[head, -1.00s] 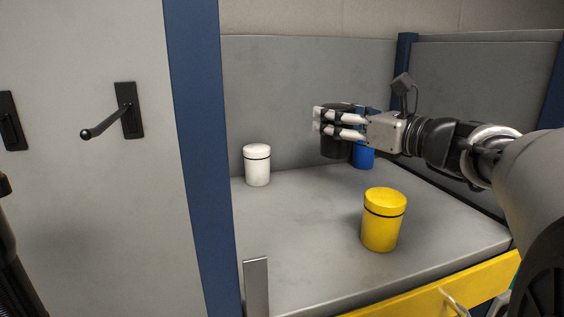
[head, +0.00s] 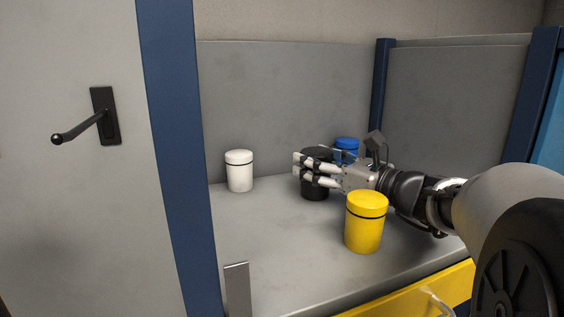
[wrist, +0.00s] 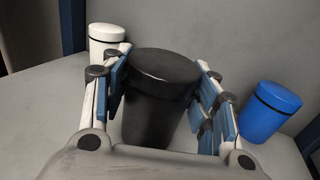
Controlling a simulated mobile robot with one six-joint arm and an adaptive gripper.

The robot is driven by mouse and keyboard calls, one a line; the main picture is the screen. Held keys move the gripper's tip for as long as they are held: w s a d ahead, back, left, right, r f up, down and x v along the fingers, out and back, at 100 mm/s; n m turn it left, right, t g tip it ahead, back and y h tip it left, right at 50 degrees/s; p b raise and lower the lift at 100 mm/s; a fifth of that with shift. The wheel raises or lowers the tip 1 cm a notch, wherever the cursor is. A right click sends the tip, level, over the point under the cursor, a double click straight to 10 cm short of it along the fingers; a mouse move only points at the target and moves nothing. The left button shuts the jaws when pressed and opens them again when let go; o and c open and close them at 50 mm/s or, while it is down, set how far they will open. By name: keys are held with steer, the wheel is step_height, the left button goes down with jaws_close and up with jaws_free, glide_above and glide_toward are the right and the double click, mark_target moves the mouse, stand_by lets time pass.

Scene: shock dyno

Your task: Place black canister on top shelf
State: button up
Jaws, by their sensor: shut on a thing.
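The black canister (head: 315,189) is upright at the grey shelf surface, between the white and blue canisters. It also shows large between my fingers in the wrist view (wrist: 160,95). My gripper (head: 312,171) is shut on it, with a finger on each side. I cannot tell whether its base touches the surface, as its lower part is partly hidden.
A white canister (head: 239,172) stands to the left and a blue canister (head: 347,147) behind my gripper. A yellow canister (head: 365,222) stands in front, close to my arm. A blue post (head: 172,130) bounds the left side. The shelf surface (head: 270,240) is clear at front left.

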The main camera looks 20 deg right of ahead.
steer(key=o, duration=1.4)
steer(key=shift+f, duration=0.1)
steer(key=shift+r, duration=0.25)
steer(key=b+v, duration=0.1)
steer(key=v, duration=0.6)
steer(key=shift+s+d+f, duration=0.1)
steer(key=shift+s+d, duration=0.05)
steer(key=shift+s, duration=0.05)
